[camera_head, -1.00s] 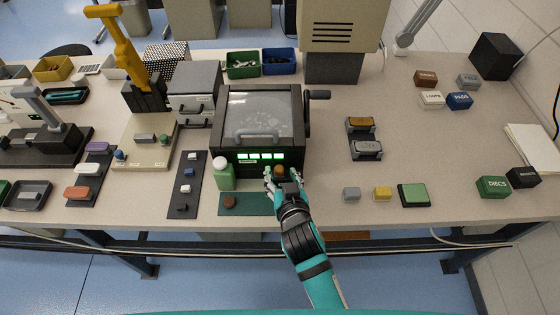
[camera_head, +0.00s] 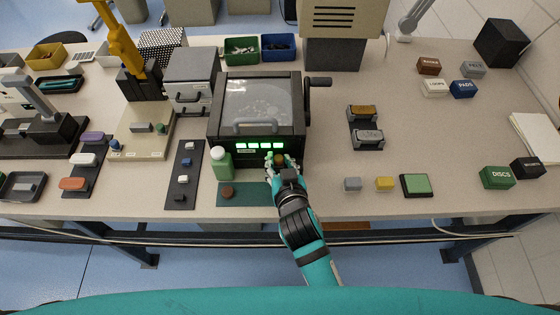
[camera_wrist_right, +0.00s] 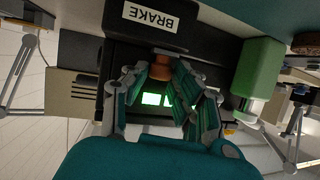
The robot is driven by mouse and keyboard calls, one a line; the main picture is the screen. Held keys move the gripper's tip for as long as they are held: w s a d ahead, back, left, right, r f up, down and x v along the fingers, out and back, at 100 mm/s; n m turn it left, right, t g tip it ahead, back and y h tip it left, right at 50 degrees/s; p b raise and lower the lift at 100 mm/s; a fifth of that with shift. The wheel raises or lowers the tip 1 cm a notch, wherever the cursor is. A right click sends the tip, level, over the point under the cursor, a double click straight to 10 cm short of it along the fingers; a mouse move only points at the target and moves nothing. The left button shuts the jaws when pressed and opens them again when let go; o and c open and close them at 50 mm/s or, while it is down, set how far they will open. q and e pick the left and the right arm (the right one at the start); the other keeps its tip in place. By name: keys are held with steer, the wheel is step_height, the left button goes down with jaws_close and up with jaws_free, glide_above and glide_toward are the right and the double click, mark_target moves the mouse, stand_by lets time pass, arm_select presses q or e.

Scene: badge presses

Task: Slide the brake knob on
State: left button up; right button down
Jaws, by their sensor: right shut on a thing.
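The brown brake knob (camera_head: 281,159) is in my right gripper (camera_head: 282,166), at the lower right front of the black machine (camera_head: 215,122) with the clear lid. In the right wrist view the knob (camera_wrist_right: 161,68) shows between the fingers of the right gripper (camera_wrist_right: 160,78), which is shut on it. A white label reading BRAKE (camera_wrist_right: 150,17) is on a dark surface just beyond the knob. Whether the knob is on a shaft is hidden by the fingers. My left gripper is not in view.
A green bottle (camera_head: 221,164) stands close left of the gripper. A green mat (camera_head: 250,199) with a brown round piece (camera_head: 228,192) lies in front of the machine. A crank (camera_head: 318,82) sticks out at the machine's right. The bench to the right is partly clear.

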mark_target(294, 154)
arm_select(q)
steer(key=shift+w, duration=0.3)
arm_select(e)
steer(key=shift+d, duration=0.15)
steer(key=d+p, duration=0.2)
steer(key=d, duration=0.1)
steer(key=shift+d+r, duration=0.15)
steer(key=shift+d, duration=0.45)
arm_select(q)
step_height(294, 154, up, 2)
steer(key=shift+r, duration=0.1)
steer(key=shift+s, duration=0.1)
arm_select(e)
steer(key=shift+a, duration=0.1)
